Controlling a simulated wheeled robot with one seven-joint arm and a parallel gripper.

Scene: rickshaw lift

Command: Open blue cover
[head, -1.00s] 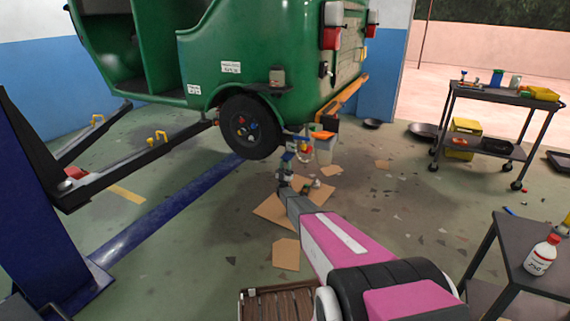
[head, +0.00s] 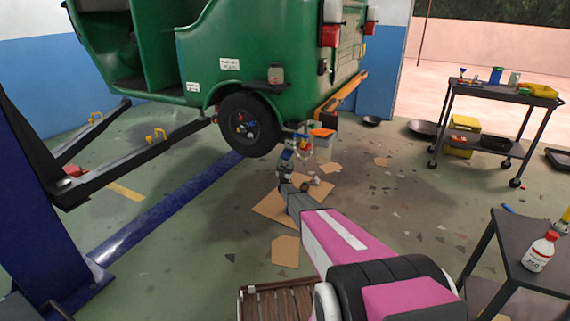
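The green rickshaw (head: 225,65) stands raised on the lift, with its rear wheel (head: 248,125) showing small coloured parts at the hub, a blue one among them. My gripper (head: 301,141) is at the end of my pink and grey arm, low beside the rickshaw's rear, just right of the wheel. It is small and cluttered here, so I cannot tell whether its fingers are open or shut, or whether it touches anything. I cannot pick out a blue cover with certainty; small blue patches near my wrist may be part of my arm.
The blue lift post (head: 45,215) and its black arm (head: 130,155) stand at left. Cardboard pieces (head: 285,251) lie on the floor. A black cart (head: 490,100) is at the right rear, and a grey table (head: 520,270) with a white bottle (head: 540,251) is near right.

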